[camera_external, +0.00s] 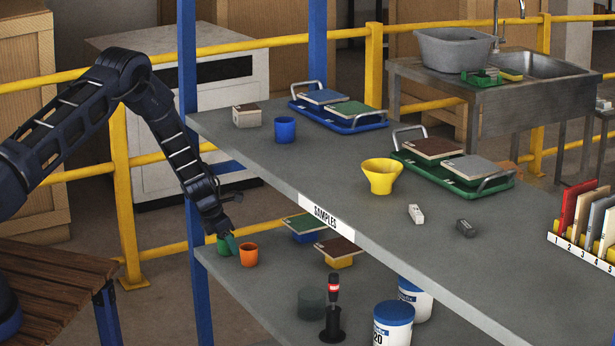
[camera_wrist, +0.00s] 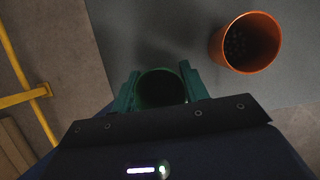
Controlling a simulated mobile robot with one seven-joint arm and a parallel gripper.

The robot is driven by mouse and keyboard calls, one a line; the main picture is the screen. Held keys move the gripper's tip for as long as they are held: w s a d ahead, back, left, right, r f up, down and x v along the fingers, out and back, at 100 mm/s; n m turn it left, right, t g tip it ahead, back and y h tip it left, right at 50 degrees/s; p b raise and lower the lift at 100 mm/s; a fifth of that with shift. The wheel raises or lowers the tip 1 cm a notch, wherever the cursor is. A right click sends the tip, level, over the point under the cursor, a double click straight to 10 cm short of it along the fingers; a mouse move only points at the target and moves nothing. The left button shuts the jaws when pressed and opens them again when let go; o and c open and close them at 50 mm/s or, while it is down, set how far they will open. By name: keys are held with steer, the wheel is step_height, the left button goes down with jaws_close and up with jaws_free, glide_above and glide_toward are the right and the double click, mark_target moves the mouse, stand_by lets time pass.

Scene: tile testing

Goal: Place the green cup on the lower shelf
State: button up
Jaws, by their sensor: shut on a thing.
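The green cup (camera_external: 223,246) is at the left end of the lower shelf (camera_external: 262,293), just left of the orange cup, and is partly hidden by my gripper (camera_external: 229,238). In the wrist view, the green cup (camera_wrist: 161,88) stands mouth toward the camera between the two fingers of my gripper (camera_wrist: 160,90), which are shut on it. It looks upright. I cannot tell whether its base touches the shelf or is slightly above it.
An orange cup (camera_external: 249,255) stands close by on the right; in the wrist view the orange cup (camera_wrist: 232,42) holds dark bits. The upper shelf (camera_external: 330,190) overhangs. Tile samples (camera_external: 338,249), a red-banded tool (camera_external: 333,290) and white tubs (camera_external: 393,323) stand farther right.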

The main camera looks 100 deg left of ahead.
steer(key=o, duration=1)
steer(key=shift+f, duration=0.15)
steer(key=v, duration=1.2)
